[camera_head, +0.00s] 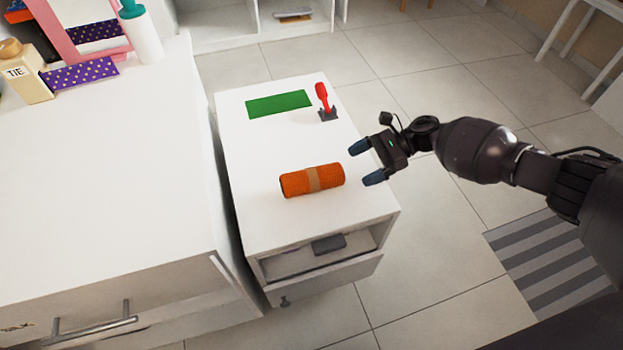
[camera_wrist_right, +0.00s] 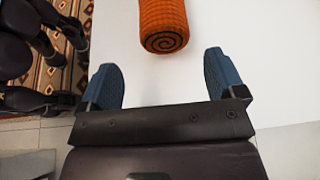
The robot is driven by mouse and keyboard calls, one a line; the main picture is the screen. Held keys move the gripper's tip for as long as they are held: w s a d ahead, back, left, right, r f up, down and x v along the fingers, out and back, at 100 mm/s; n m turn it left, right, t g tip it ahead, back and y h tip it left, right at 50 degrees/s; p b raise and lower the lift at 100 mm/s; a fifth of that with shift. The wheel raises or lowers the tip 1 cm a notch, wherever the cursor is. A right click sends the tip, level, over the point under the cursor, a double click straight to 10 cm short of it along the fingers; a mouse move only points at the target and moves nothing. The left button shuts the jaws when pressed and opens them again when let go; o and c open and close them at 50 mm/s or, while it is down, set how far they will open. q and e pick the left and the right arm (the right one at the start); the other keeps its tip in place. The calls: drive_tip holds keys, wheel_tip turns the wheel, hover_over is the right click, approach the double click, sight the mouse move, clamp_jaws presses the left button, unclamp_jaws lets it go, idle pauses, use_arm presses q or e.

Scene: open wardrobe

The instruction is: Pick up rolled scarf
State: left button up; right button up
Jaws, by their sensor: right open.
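The rolled scarf (camera_head: 299,182) is orange with a tan band around its middle. It lies on its side on the white nightstand top (camera_head: 262,225). In the right wrist view the scarf (camera_wrist_right: 163,22) shows its spiral end at the top, ahead of the fingers. My right gripper (camera_head: 367,164) is open and empty, with blue fingertips, just right of the scarf and apart from it. It also shows in the right wrist view (camera_wrist_right: 165,85), with the scarf's end a little beyond the gap between the fingers.
A green flat item (camera_head: 279,104) and a red-handled object on a grey base (camera_head: 323,103) are at the back of the nightstand. Its drawer (camera_head: 325,268) is partly open with a dark item inside. A larger white cabinet (camera_head: 110,210) stands to the left.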

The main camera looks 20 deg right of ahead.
sight(337, 174)
drive_tip(key=shift+w+x, duration=0.1)
drive_tip(key=shift+x, duration=1.65)
drive_tip(key=shift+w+x, duration=0.15)
drive_tip(key=shift+x, duration=1.6)
drive_tip(key=shift+r, duration=0.1)
drive_tip(key=shift+c, duration=0.3)
drive_tip(key=c, duration=1)
